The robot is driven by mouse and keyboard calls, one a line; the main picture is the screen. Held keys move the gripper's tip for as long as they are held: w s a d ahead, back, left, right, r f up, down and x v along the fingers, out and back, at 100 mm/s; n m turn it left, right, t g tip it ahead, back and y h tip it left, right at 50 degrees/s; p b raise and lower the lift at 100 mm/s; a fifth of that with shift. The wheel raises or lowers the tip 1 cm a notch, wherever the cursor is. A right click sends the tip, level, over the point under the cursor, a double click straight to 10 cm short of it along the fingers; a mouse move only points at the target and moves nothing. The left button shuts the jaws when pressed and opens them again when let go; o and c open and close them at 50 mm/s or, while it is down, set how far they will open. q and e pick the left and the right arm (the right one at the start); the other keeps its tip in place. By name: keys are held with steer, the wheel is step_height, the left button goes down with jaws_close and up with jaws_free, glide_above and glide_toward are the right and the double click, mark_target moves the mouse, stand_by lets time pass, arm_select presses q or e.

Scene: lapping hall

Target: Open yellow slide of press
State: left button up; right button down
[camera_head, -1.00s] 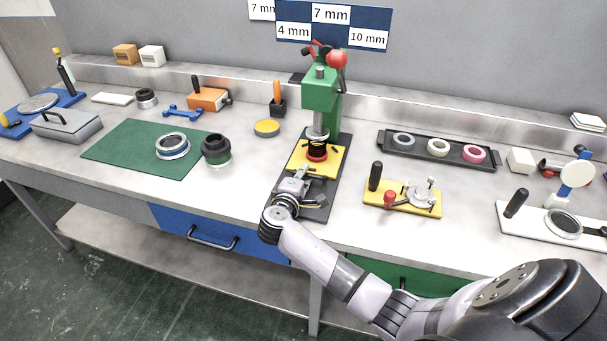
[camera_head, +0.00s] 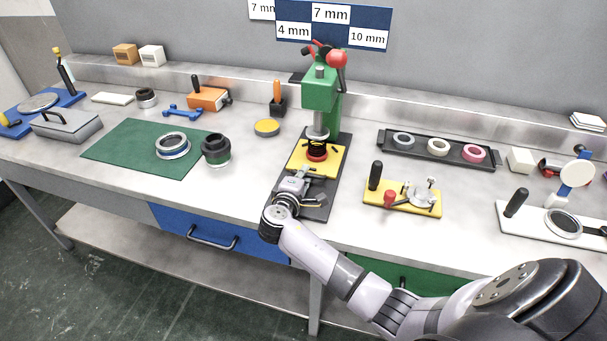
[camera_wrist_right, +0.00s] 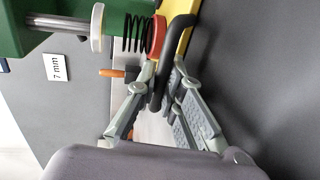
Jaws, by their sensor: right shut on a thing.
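The green press (camera_head: 321,95) stands at the middle of the bench on a dark base plate (camera_head: 318,207). Its yellow slide (camera_head: 330,160) lies under the ram, with a red ring (camera_head: 317,155) and a black spring on it. My right gripper (camera_head: 300,177) is at the near end of the slide. In the right wrist view, its fingers (camera_wrist_right: 160,88) are shut on the slide's black bar handle (camera_wrist_right: 173,48); the yellow edge, red ring (camera_wrist_right: 157,37) and spring (camera_wrist_right: 137,33) show just beyond. The gripper hides part of the handle in the head view. My left gripper is out of view.
A yellow fixture with a black handle (camera_head: 375,177) stands right of the press, and a dark tray of rings (camera_head: 460,158) behind it. A green mat (camera_head: 115,150) and a black-green cup (camera_head: 216,150) are to the left. The bench front between is clear.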

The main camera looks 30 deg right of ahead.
steer(key=f+p+v, duration=0.1)
steer(key=v, duration=0.7)
steer(key=f+p+v, duration=0.1)
steer(key=v, duration=0.3)
steer(key=shift+s+a+f+p, duration=0.25)
steer(key=shift+s+a+p, duration=0.1)
steer(key=shift+a, duration=0.1)
steer(key=c, duration=2)
jaws_free()
steer(key=shift+o, duration=0.2)
steer(key=v, duration=1.2)
